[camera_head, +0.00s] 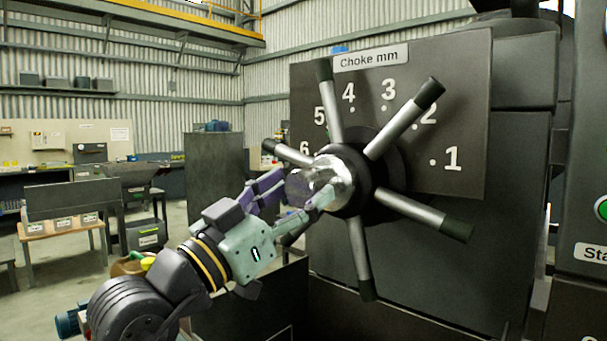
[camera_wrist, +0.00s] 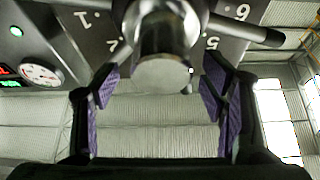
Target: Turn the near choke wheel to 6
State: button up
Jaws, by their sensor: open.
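The choke wheel (camera_head: 372,172) has a shiny metal hub (camera_head: 338,180) and several grey spokes with dark tips, in front of a dark plate (camera_head: 465,110) marked "Choke mm" with numbers 1 to 6. One spoke points up left of the 4, one passes between 3 and 2, and one crosses just above the 6. I cannot tell which marks the setting. My gripper (camera_head: 292,193) is open at the hub's front end, its fingers on either side. In the wrist view, the hub (camera_wrist: 165,70) sits between the purple finger pads, with gaps at both sides. The lower-left spoke is mostly hidden by my gripper.
A green button (camera_head: 602,208) and a "Sta" label are at the right edge. A pressure gauge (camera_wrist: 41,76) shows in the wrist view. Benches (camera_head: 60,228) stand at the back left. Open floor lies left of my arm.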

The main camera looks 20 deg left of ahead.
jog(key=shift+x, duration=1.05)
grip_shut()
